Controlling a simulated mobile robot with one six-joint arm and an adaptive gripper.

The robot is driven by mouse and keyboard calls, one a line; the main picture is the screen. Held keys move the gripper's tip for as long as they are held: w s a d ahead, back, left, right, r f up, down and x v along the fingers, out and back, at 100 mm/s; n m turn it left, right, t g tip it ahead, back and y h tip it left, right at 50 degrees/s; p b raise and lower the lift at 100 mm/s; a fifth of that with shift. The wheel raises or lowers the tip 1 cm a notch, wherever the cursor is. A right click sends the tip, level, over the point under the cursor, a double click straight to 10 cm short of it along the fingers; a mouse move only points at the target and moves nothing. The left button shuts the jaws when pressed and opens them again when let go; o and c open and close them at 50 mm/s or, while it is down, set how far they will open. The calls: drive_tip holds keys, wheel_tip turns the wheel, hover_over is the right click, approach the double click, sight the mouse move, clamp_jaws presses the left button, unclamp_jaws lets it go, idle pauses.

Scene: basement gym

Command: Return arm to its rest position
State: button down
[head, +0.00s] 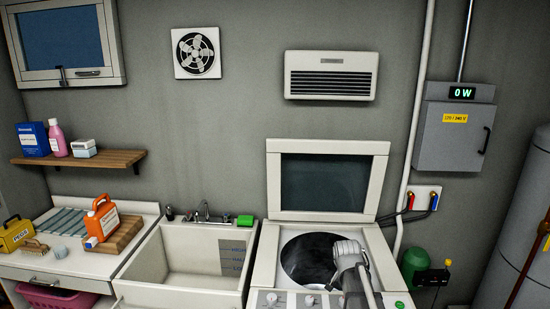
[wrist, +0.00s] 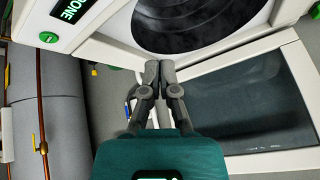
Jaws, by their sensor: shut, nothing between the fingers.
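My grey arm (head: 350,262) shows in the head view at the lower right of centre, in front of the open top-loading washer (head: 258,262). In the wrist view my gripper (wrist: 160,70) has its two grey fingertips together with nothing between them. The fingertips appear close to the washer's white rim (wrist: 108,52) beside the round drum opening (wrist: 195,22). I cannot tell whether they touch it. My arm hides part of the drum and the control panel in the head view.
The washer's lid (head: 328,182) stands open against the wall. A utility sink (head: 190,262) is on the left, then a counter with an orange jug (head: 102,219). A green bin (head: 415,262) and a grey tank (head: 522,225) stand on the right.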

drive_tip(key=s+a+f+n+g+b, duration=0.1)
drive_tip(key=s+a+f+n+g, duration=0.1)
drive_tip(key=s, duration=0.5)
drive_tip(key=s+a+f+n+g+y+b, duration=0.1)
drive_tip(key=s+a+f+n+g, duration=0.1)
drive_tip(key=s, duration=0.6)
drive_tip(key=s+a+f+n+g+b, duration=0.1)
drive_tip(key=s+a+f+n+g, duration=0.1)
drive_tip(key=s, duration=0.5)
drive_tip(key=shift+s+f+n+y, duration=0.15)
drive_tip(key=shift+f+n+y, duration=0.3)
drive_tip(key=shift+n, duration=0.25)
idle(0.4)
